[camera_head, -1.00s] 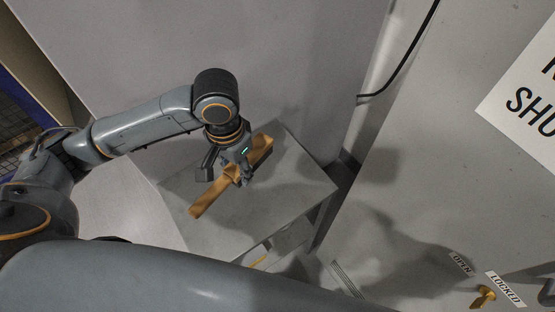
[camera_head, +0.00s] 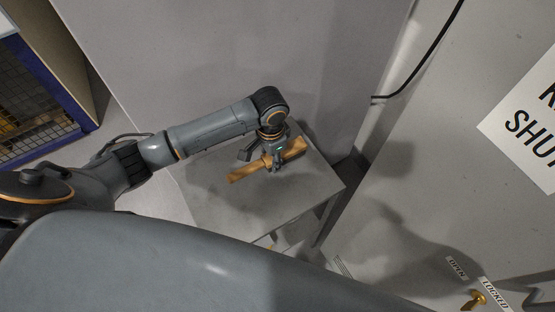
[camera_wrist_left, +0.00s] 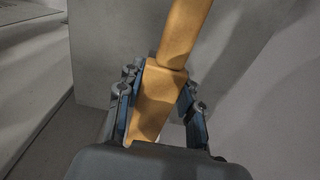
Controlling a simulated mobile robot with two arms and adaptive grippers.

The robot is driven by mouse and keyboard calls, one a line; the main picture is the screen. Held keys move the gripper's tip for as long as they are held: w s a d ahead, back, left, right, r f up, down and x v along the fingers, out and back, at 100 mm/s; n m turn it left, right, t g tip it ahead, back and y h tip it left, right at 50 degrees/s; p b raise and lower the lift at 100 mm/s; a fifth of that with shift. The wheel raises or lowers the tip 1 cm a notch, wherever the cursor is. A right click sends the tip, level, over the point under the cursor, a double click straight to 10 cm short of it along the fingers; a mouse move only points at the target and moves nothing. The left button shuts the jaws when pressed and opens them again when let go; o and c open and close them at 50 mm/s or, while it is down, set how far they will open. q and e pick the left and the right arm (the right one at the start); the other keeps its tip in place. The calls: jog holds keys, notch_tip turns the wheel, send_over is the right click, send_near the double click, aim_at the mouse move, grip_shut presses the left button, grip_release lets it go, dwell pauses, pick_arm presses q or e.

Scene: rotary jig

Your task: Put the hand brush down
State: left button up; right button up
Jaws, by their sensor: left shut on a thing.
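The hand brush (camera_head: 249,172) is a long orange-brown wooden piece. My left gripper (camera_head: 272,163) is shut on it near its middle, over the grey table (camera_head: 215,204). In the left wrist view the brush (camera_wrist_left: 180,35) runs up and away between the two blue-padded fingers of the left gripper (camera_wrist_left: 163,104). Whether the brush touches the table top or hangs just above it I cannot tell. Its bristles do not show. My right gripper is not in view.
The table top is bare around the brush. A grey wall panel (camera_head: 230,50) stands behind it. A blue-framed mesh (camera_head: 35,100) is at the far left.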

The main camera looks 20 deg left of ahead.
pick_arm(q)
jog(key=w+f, duration=0.2)
jog(key=f, duration=0.1)
jog(key=shift+w+d, duration=0.3)
jog(key=shift+f, duration=1.55)
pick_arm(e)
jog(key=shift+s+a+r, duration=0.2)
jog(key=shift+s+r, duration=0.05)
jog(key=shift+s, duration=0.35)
pick_arm(q)
jog(key=shift+f, duration=0.1)
jog(key=o, duration=1)
notch_tip(320, 180, up, 12)
jog(key=shift+r+b, duration=0.1)
jog(key=shift+b, duration=0.3)
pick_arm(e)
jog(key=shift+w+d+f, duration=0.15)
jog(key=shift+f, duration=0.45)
pick_arm(q)
jog(key=shift+s, duration=0.15)
